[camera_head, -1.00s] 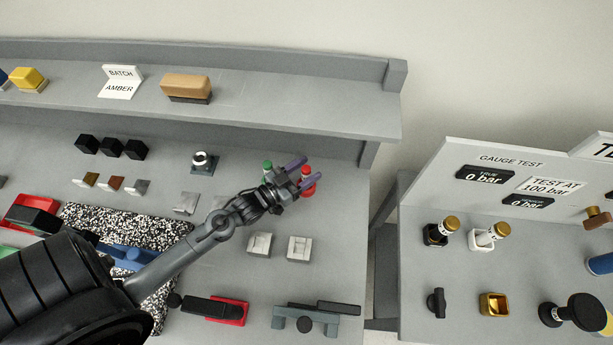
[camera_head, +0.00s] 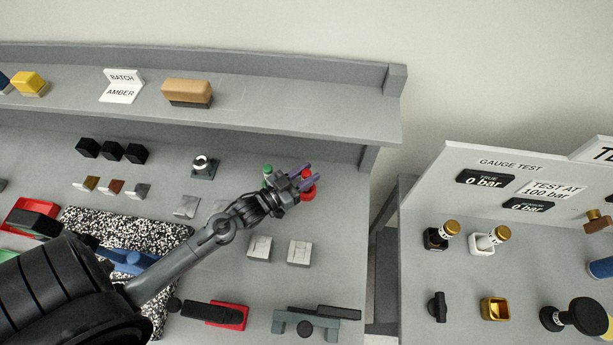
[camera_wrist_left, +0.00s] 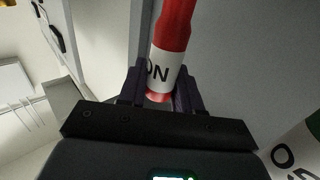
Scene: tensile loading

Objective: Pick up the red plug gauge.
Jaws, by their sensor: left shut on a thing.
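The red plug gauge (camera_head: 308,189) is on the grey bench at its right part, partly hidden by my left gripper in the head view. In the left wrist view the red plug gauge (camera_wrist_left: 173,35) has a white band with dark letters, of which "N" shows. My left gripper (camera_head: 304,178) is shut on it; its two purple-grey fingers (camera_wrist_left: 160,92) sit on either side of the banded part. I cannot tell whether the gauge is clear of the bench. My right gripper is not in view.
A green plug gauge (camera_head: 267,174) stands close beside my left gripper; its white lettered band (camera_wrist_left: 298,155) shows in the left wrist view. Two pale blocks (camera_head: 299,251) lie in front. A raised shelf (camera_head: 250,111) runs behind. A gap separates the bench from the gauge test table (camera_head: 420,281).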

